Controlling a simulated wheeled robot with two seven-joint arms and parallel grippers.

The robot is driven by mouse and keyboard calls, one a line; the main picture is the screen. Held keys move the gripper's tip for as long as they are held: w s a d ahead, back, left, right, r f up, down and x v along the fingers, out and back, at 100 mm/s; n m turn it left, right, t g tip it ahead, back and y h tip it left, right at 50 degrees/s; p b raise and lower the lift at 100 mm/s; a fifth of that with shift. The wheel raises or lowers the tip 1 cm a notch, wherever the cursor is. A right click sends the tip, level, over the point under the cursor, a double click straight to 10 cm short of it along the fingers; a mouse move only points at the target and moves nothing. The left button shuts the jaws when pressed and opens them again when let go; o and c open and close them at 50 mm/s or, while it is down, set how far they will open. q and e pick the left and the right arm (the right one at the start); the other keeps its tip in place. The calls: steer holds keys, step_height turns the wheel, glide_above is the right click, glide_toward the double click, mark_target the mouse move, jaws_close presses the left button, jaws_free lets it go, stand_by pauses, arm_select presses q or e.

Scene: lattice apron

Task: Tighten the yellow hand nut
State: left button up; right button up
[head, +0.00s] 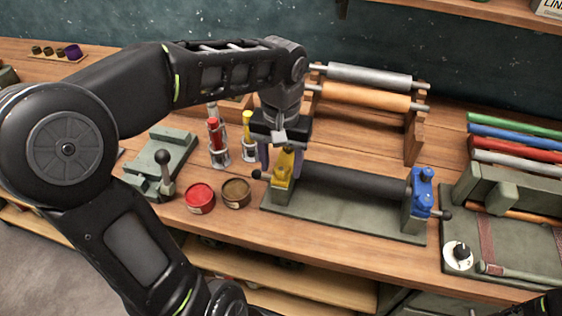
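The yellow hand nut (285,157) sits on top of the yellow clamp at the left end of a dark roller (350,189), which lies in a grey-green stand (330,222). My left gripper (284,160) points down from above at the yellow nut. Its two fingers stand apart on either side of the nut, and a gap seems to show between them and the yellow part. The gripper body hides part of the nut's top and back. A matching blue clamp (422,195) holds the roller's right end. My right gripper is not in view.
Red (200,198) and brown (236,193) tins stand left of the stand. A grey vise (160,160) and bottles with red and yellow tops are nearby. A rack with silver and copper rollers (365,96) stands behind. A green press (505,235) stands right.

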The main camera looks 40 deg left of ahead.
mark_target(281, 169)
arm_select(q)
steer(key=shift+r, duration=0.1)
step_height(281, 169, up, 8)
steer(key=shift+f, duration=0.2)
stand_by(0.3)
